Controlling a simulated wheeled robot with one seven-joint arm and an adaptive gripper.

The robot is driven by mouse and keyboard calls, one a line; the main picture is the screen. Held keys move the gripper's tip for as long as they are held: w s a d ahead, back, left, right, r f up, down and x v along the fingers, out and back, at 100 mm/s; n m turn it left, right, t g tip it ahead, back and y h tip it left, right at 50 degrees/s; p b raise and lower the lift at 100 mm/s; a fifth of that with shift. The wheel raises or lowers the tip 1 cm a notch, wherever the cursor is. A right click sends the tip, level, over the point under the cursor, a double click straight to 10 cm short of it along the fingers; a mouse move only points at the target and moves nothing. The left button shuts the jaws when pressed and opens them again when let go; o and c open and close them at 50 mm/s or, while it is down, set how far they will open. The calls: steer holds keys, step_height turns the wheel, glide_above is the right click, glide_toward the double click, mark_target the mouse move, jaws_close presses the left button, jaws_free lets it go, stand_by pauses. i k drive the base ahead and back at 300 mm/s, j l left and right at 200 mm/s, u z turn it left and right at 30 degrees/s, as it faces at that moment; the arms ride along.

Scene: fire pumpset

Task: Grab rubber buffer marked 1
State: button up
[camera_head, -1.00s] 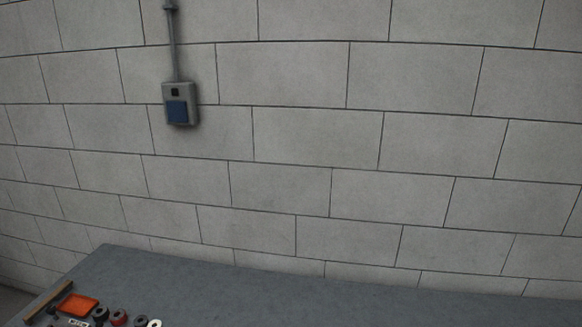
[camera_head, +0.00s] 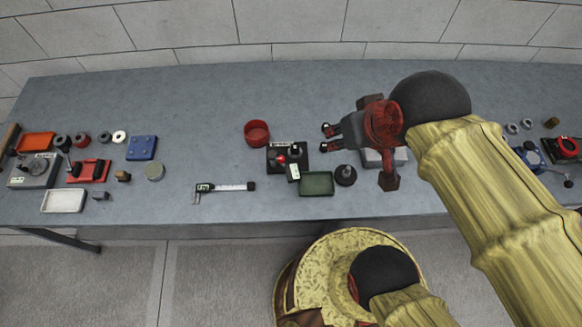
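Several small rings stand in a row at the left of the grey workbench (camera_head: 215,105): a dark ring (camera_head: 63,141), a reddish-dark ring (camera_head: 82,139), another dark ring (camera_head: 104,137) and a white ring (camera_head: 119,137). Some of these look like rubber buffers, but no number 1 is legible on any. My gripper (camera_head: 328,139) is over the middle-right of the bench, pointing left, far to the right of the rings. Its two fingers look apart, with nothing seen between them.
Near the rings are an orange tray (camera_head: 36,142), a blue block (camera_head: 142,148) and a red tray (camera_head: 88,171). A caliper (camera_head: 223,187), a red cup (camera_head: 257,132) and a green tray (camera_head: 317,183) lie mid-bench. The back middle-left of the bench is clear.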

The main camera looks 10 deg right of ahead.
mark_target(295, 148)
steer(key=k+l+u, duration=0.1)
steer(key=l, duration=0.3)
steer(key=k+l+u, duration=0.1)
steer(key=k+l, duration=0.15)
steer(key=l, duration=0.15)
steer(key=k+l+u, duration=0.1)
steer(key=l, duration=0.3)
steer(key=k, duration=0.1)
